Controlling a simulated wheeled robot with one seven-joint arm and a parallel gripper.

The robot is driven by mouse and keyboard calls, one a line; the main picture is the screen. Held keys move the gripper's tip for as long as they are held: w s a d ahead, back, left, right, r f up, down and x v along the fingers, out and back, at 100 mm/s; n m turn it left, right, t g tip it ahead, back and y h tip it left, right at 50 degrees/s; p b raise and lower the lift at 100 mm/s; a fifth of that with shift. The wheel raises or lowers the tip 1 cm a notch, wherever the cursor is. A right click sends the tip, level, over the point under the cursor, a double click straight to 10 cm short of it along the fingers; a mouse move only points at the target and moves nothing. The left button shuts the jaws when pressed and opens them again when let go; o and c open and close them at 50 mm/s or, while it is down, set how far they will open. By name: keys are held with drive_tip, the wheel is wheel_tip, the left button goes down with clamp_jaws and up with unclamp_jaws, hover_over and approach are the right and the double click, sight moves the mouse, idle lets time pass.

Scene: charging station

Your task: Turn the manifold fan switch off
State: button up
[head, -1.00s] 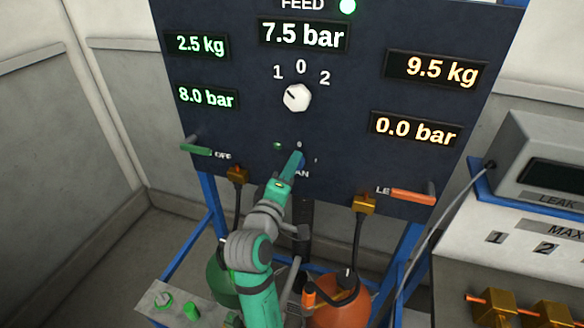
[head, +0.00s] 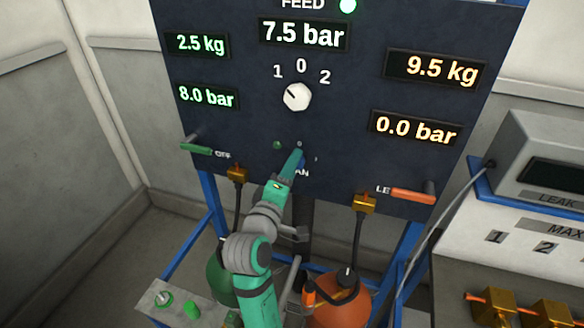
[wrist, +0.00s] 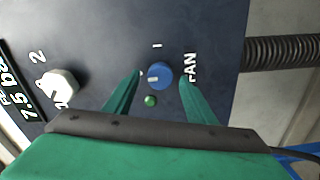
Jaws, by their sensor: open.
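The fan switch is a small blue knob (wrist: 160,75) on the dark panel, above the FAN label (wrist: 191,67). My gripper (wrist: 160,77) is open, with one green finger on each side of the knob. I cannot tell whether either finger touches it. In the head view my gripper (head: 296,158) covers most of the knob. A small green lamp (wrist: 151,101) sits beside the knob; it also shows in the head view (head: 277,145).
A white selector knob (head: 297,97) sits above on the panel (head: 345,160). A green lever (head: 197,150) is at the left and an orange lever (head: 413,197) at the right. Hoses and a green and an orange tank (head: 340,306) stand below.

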drive_tip(key=v, duration=1)
drive_tip(key=shift+s, duration=0.1)
drive_tip(key=s+f+y, duration=0.2)
drive_tip(key=f, duration=0.4)
drive_tip(key=s+f+y, duration=0.1)
drive_tip(key=s+f, duration=0.2)
drive_tip(key=f, duration=0.4)
drive_tip(key=s+f+m+y, duration=0.1)
drive_tip(key=s+f+m, duration=0.1)
drive_tip(key=s+f, duration=0.2)
drive_tip(key=s+f+m+g+y, duration=0.1)
drive_tip(key=s+f+m, duration=0.1)
drive_tip(key=s+f, duration=0.3)
drive_tip(key=s+d+f+m+y, duration=0.1)
drive_tip(key=s+f, duration=0.3)
drive_tip(key=s, duration=0.7)
drive_tip(key=shift+s+f+m+g, duration=0.15)
drive_tip(key=shift+f+m+g, duration=0.15)
drive_tip(key=shift+m, duration=0.6)
drive_tip(key=s+d+m, duration=0.3)
drive_tip(key=s+m, duration=0.1)
drive_tip(key=s, duration=0.7)
drive_tip(key=shift+s+r+m, duration=0.3)
drive_tip(key=shift+s+m, duration=0.05)
drive_tip(key=shift+m, duration=0.05)
